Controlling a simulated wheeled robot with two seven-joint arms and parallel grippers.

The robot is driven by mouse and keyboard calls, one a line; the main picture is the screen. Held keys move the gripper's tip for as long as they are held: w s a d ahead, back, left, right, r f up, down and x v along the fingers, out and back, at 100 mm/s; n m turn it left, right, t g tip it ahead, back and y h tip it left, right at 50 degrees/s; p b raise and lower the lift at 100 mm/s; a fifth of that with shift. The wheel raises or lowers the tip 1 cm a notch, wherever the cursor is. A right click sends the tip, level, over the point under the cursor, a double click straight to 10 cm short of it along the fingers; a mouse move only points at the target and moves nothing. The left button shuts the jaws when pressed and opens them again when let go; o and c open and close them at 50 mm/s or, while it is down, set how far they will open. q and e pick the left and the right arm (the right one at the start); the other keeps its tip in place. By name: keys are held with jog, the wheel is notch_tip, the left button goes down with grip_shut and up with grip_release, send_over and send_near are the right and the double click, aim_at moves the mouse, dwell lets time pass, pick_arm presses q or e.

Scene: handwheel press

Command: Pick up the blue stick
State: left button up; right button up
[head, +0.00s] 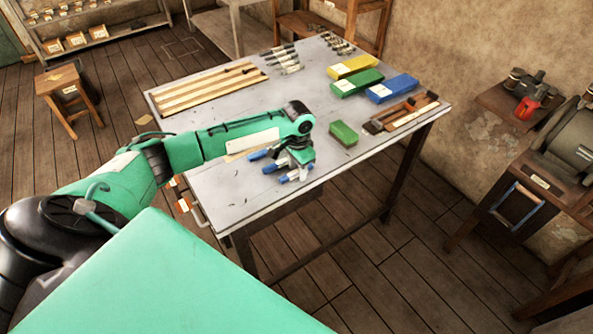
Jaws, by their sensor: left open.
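My left gripper (301,168) is open and points down over the near middle of the grey table (215,206). Small blue pieces (258,154) show just left of it and close under it. One of them is likely the blue stick, but they are small and partly covered by the gripper, so I cannot tell its full shape. I cannot tell whether the fingers touch any of them. My right gripper is not in view.
A green block (343,134) stands just right of the gripper. Yellow (352,67), green (357,82) and blue (392,88) boxes lie at the back right, near wooden-handled tools (402,112). Wooden strips (205,88) lie at the back left. The table's left front is mostly bare.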

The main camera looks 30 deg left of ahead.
pick_arm(q)
grip_shut()
jog(key=shift+r, duration=0.1)
